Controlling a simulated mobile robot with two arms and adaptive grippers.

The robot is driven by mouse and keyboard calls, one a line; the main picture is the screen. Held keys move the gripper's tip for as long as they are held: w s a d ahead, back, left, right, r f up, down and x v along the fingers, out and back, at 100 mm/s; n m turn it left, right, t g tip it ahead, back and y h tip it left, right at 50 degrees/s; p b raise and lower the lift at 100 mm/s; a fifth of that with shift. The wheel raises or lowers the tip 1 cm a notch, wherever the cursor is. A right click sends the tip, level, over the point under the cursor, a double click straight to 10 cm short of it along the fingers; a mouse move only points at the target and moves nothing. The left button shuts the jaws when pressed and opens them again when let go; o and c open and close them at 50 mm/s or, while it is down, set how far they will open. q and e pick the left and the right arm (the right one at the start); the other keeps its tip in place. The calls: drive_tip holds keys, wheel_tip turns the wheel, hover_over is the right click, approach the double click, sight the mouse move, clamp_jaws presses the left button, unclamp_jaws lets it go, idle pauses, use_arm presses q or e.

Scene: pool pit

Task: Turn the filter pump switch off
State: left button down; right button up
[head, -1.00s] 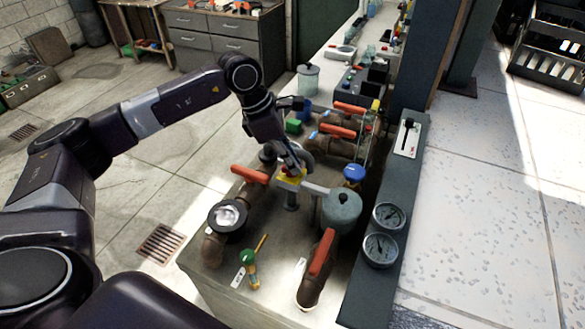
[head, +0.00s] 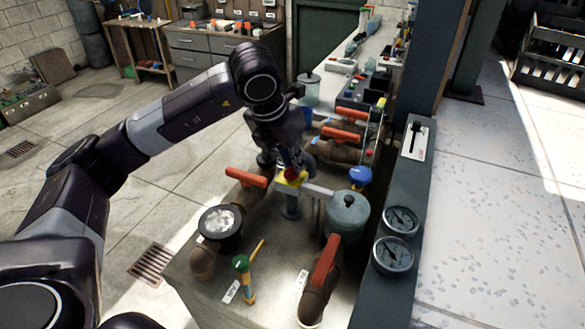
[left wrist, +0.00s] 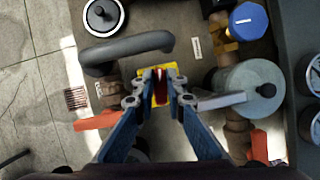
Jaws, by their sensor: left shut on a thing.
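A red switch knob on a yellow plate stands on a grey post among the pipes. In the left wrist view the red knob (left wrist: 160,88) is upright in the picture and between my fingertips. The yellow plate (head: 289,183) shows under the fingers in the head view. My left gripper (head: 290,172) points down over it and is shut on the red knob; it also shows in the left wrist view (left wrist: 160,84). The fingers hide part of the knob. I cannot read a label on it. My right gripper is in neither view.
A red-handled valve (head: 246,178) lies left of the plate. A grey lidded pot (head: 347,217) stands close on the right. A black lever (head: 414,136) sits on a white plate on the dark ledge, above two gauges (head: 393,255). Floor at left is open.

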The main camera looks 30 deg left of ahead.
use_arm(q)
drive_tip(key=shift+f+n+y+b, duration=0.1)
drive_tip(key=shift+n+y+b, duration=0.3)
drive_tip(key=shift+n, duration=0.4)
drive_tip(key=c, duration=2)
unclamp_jaws()
drive_tip(key=shift+o, duration=0.2)
drive_tip(key=shift+r, duration=0.2)
drive_tip(key=v, duration=1.1)
drive_tip(key=shift+s+r, duration=0.15)
drive_tip(key=shift+r, duration=0.15)
